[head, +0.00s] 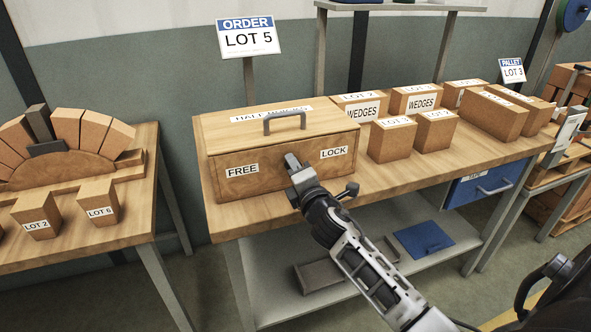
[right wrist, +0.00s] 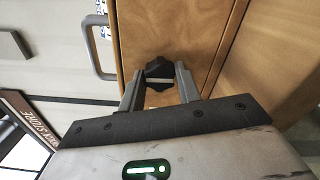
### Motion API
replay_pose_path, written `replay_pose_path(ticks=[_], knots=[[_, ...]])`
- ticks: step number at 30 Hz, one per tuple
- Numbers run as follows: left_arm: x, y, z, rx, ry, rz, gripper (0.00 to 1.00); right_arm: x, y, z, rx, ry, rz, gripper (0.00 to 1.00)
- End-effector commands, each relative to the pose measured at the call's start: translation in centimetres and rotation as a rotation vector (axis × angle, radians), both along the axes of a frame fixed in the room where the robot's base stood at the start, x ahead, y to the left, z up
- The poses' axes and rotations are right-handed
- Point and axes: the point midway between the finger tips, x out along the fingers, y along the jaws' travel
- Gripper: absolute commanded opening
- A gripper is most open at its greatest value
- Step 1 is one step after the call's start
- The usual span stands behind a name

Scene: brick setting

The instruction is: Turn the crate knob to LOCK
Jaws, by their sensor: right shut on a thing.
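The wooden crate (head: 285,174) stands on the bench with a grey handle (head: 285,120) on its lid. Its front carries a FREE label (head: 242,170) on the left and a LOCK label (head: 333,153) on the right. My right gripper (head: 294,164) is at the crate front between the labels and hides the knob in the head view. In the right wrist view the dark knob (right wrist: 159,70), with a pale line across it, sits between the fingers of my right gripper (right wrist: 159,88), which is shut on it. I cannot tell which label the knob points to. My left gripper is not in view.
Several labelled boxes (head: 392,138) stand on the bench to the right of the crate. A sign reading ORDER LOT 5 (head: 249,37) rises behind it. A second table (head: 130,175) with an arch of bricks (head: 66,128) is at left. A lower shelf (head: 275,300) runs below the bench.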

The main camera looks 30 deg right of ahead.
Motion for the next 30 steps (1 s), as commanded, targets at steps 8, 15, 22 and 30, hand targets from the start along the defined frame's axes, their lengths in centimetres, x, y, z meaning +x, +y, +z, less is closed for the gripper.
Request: replay_pose_path(ticks=[8,15,22,30], knots=[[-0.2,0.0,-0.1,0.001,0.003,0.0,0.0,0.0,0.0,-0.1,-0.001,0.001,0.001,0.53],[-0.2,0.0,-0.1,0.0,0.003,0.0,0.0,0.0,0.0,0.0,-0.001,0.001,0.0,0.55],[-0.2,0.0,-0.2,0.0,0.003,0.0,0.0,-1.5,0.4,-0.2,-0.001,0.003,0.001,0.55],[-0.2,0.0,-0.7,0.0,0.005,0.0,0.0,-7.5,1.8,-0.4,0.0,0.005,0.001,0.55]])
